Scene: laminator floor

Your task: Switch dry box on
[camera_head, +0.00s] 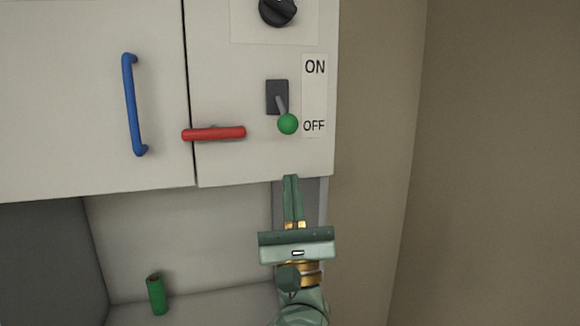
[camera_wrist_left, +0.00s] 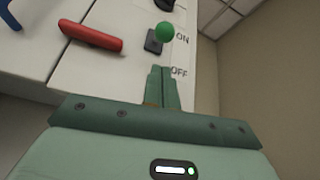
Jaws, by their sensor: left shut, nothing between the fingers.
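The dry box switch is a dark plate (camera_head: 277,88) with a grey lever ending in a green ball (camera_head: 288,124), on the pale cabinet front. In the head view the lever slants down and the ball is beside the OFF label (camera_head: 314,126). In the left wrist view, from a lower angle, the ball (camera_wrist_left: 164,32) appears above the plate (camera_wrist_left: 153,42), near the ON label (camera_wrist_left: 182,38). My left gripper (camera_head: 291,178) is shut and empty, fingers pointing up, below the ball and apart from it in the head view. My right gripper is not in view.
A red handle (camera_head: 215,133) is left of the switch, and a blue handle (camera_head: 132,105) is on the left door. A black knob (camera_head: 278,9) is above. A green cylinder (camera_head: 156,294) stands on the ledge below. The wall at right is bare.

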